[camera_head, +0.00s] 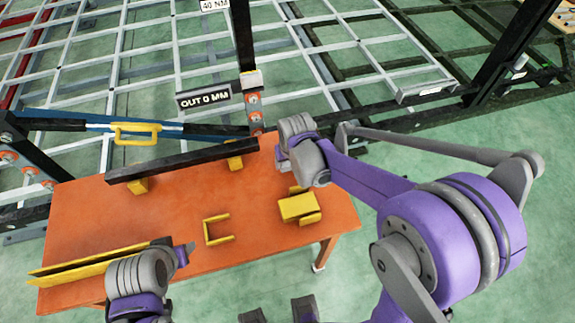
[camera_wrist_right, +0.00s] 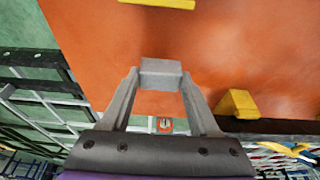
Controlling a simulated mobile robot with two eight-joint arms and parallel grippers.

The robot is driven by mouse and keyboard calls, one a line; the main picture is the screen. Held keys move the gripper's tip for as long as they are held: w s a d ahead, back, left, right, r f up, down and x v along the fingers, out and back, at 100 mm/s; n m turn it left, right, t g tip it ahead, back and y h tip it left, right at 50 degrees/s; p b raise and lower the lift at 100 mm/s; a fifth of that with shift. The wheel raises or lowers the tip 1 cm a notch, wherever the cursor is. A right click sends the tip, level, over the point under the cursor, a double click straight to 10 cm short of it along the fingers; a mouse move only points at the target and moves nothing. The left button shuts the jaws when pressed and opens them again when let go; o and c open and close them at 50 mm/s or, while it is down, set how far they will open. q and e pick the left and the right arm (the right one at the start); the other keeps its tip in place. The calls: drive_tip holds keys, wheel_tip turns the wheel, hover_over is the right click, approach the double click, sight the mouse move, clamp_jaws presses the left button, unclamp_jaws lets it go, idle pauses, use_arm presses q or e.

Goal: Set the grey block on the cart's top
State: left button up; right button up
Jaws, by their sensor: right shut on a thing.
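The grey block (camera_wrist_right: 160,73) shows in the right wrist view between the two fingertips of my right gripper (camera_wrist_right: 158,88). The gripper is shut on it. Behind the block is the orange top of the cart (camera_wrist_right: 100,40); I cannot tell whether the block touches it. In the head view the orange top (camera_head: 180,215) spreads below my arms. My right gripper (camera_head: 282,152) is at its back right edge there, and the block is not clearly seen. My left gripper (camera_head: 186,252) is over the top's front left part; its jaws are unclear.
A black bar (camera_head: 180,160) lies along the back on yellow wedges (camera_head: 235,163). A yellow U-shaped piece (camera_head: 217,230) and a yellow block (camera_head: 298,206) stand toward the right. A long yellow strip (camera_head: 85,266) lies front left. A black post (camera_head: 243,45) rises behind.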

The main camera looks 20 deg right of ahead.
drive_tip(key=shift+f, duration=0.95)
drive_tip(key=shift+f, duration=0.15)
drive_tip(key=o, duration=1.5)
drive_tip(key=shift+c, duration=0.2)
drive_tip(key=shift+r, duration=0.35)
drive_tip(key=p+v, duration=0.1)
drive_tip(key=v, duration=1)
drive_tip(key=s+d+t, duration=0.2)
drive_tip(key=s+d, duration=0.2)
drive_tip(key=s, duration=1.3)
drive_tip(key=shift+d+f, duration=0.2)
drive_tip(key=shift+f, duration=0.3)
